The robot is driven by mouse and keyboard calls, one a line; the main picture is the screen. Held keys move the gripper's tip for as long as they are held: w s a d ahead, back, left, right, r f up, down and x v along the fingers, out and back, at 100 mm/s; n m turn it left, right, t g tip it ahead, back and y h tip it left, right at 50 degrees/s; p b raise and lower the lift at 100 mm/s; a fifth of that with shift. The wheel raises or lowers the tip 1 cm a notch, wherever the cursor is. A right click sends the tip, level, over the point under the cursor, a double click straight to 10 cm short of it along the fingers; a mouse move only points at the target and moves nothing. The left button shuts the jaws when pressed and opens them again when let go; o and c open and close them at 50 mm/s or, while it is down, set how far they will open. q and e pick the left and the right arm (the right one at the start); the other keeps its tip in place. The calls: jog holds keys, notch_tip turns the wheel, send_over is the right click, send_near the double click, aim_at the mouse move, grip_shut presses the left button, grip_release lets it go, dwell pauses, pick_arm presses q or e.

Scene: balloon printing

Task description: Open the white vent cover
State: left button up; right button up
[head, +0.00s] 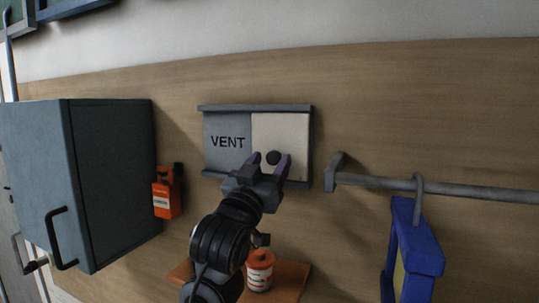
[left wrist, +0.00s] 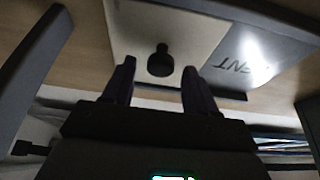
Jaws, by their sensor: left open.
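The white vent cover (head: 287,132) is a cream panel on the right half of a wall frame with dark rails (head: 257,108) above and below. The left half is a grey plate marked VENT (head: 226,141). A black round knob (head: 273,157) stands out from the lower part of the cover. My left gripper (head: 270,160) is open, its fingers on either side of the knob in the head view. In the left wrist view the knob (left wrist: 161,61) shows between and beyond the fingertips; contact cannot be told. My right gripper is not in view.
A grey cabinet (head: 106,180) with a black handle stands at left, an orange bottle (head: 166,194) beside it. A rail (head: 440,187) with a hanging blue item (head: 415,245) is at right. An orange-white canister (head: 260,271) sits on a small shelf (head: 293,282) below.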

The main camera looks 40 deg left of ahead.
pick_arm(q)
jog(key=shift+w+a, duration=0.1)
jog(key=shift+w, duration=0.15)
jog(key=shift+c, duration=0.3)
grip_shut()
